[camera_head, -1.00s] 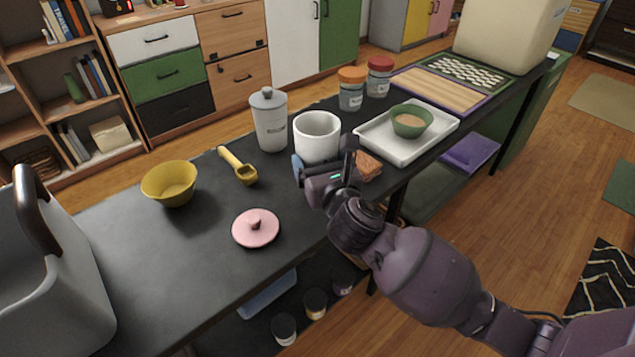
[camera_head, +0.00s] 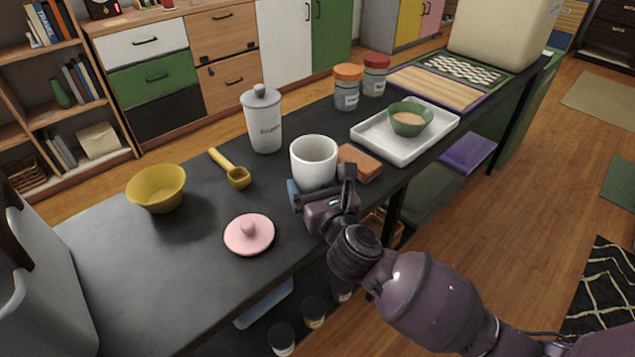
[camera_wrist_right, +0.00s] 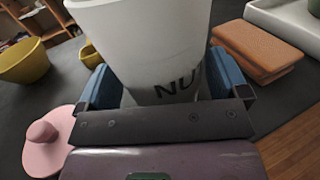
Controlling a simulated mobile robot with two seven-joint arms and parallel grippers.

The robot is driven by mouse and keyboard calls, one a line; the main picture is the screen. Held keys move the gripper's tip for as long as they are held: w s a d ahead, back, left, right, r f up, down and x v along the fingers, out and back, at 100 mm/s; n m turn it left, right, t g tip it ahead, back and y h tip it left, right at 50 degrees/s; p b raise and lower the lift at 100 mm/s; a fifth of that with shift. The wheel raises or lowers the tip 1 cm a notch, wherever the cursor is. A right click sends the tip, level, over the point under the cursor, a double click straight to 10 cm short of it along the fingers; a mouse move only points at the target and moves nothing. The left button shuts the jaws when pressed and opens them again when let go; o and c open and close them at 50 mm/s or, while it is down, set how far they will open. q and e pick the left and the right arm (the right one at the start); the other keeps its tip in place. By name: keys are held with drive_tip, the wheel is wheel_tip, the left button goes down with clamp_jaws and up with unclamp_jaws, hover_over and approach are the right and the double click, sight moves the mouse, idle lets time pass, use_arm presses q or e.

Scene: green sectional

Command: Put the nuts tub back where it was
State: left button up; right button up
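The nuts tub (camera_head: 314,160) is a white open-topped tub near the front edge of the dark counter. In the right wrist view the tub (camera_wrist_right: 150,45) stands large between the blue fingers, with the letters "NU" on its side. My right gripper (camera_head: 320,188) is shut on its lower part from the near side. I cannot tell whether its base touches the counter. A pink lid with a knob (camera_head: 249,236) lies on the counter to the left of the tub. My left gripper is not in view.
A white canister (camera_head: 264,125) stands behind the tub, a yellow scoop (camera_head: 236,175) and yellow bowl (camera_head: 157,188) to its left. A brown stack (camera_head: 360,162) sits close on its right, then a white tray (camera_head: 385,142) with a green bowl (camera_head: 409,122). Two jars (camera_head: 347,92) stand behind.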

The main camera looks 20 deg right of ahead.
drive_tip(key=shift+o, duration=0.4)
drive_tip(key=shift+r, duration=0.2)
drive_tip(key=shift+s, duration=0.25)
use_arm(q)
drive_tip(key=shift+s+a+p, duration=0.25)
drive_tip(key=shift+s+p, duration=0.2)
drive_tip(key=shift+p, duration=0.35)
use_arm(e)
drive_tip(key=s, duration=1.1)
drive_tip(key=shift+s+a, duration=0.25)
drive_tip(key=shift+s, duration=0.05)
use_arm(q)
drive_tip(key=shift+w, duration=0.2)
